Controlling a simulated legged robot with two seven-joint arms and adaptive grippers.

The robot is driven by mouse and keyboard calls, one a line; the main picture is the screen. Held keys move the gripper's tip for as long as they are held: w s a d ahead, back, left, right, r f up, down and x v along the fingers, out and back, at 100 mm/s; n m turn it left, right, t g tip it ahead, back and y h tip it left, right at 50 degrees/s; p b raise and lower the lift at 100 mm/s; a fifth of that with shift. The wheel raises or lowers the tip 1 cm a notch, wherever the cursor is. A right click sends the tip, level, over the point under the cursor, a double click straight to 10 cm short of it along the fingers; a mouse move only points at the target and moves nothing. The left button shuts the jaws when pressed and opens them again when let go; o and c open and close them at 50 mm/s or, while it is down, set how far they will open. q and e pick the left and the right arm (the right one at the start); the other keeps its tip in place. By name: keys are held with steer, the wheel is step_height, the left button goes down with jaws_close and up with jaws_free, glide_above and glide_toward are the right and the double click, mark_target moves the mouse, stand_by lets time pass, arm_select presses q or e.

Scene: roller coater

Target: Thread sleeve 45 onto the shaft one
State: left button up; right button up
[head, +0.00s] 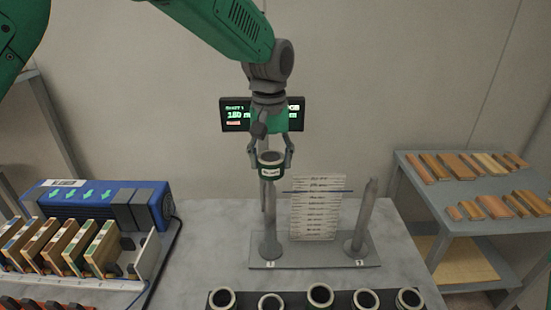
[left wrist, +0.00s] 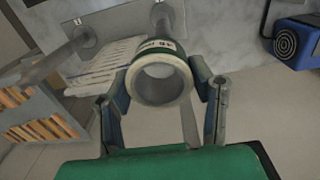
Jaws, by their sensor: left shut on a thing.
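My left gripper (head: 271,157) is shut on a sleeve (head: 272,170), a short pale ring with a dark green labelled band. The label is too small to read surely. The sleeve is upright in line with the top of the left grey shaft (head: 270,228) on the base plate (head: 310,262). In the left wrist view, the sleeve (left wrist: 158,84) sits between both fingers (left wrist: 162,88), its open bore facing the camera, with the shaft (left wrist: 168,18) beyond it. I cannot tell whether the shaft's tip is inside the bore. My right gripper is not in view.
A second pointed shaft (head: 363,218) stands at the plate's right. A white list board (head: 316,207) stands behind. Several sleeves (head: 320,295) sit in a dark front rack. A blue machine (head: 95,200) and coloured boards (head: 60,243) are left; a shelf of wooden samples (head: 440,190) is right.

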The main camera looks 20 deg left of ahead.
mark_target(271, 177)
arm_select(q)
steer(key=shift+a+f, duration=0.45)
steer(key=shift+f, duration=0.1)
steer(key=shift+d+f, duration=0.2)
steer(key=shift+f, duration=0.4)
steer(key=shift+a+f, duration=0.25)
steer(key=shift+a, duration=0.35)
steer(key=shift+d+f, duration=0.1)
steer(key=shift+f, duration=0.05)
steer(key=shift+d+f, duration=0.5)
steer(key=shift+d, duration=0.15)
steer(key=shift+d+f, duration=0.1)
steer(key=shift+f, duration=0.25)
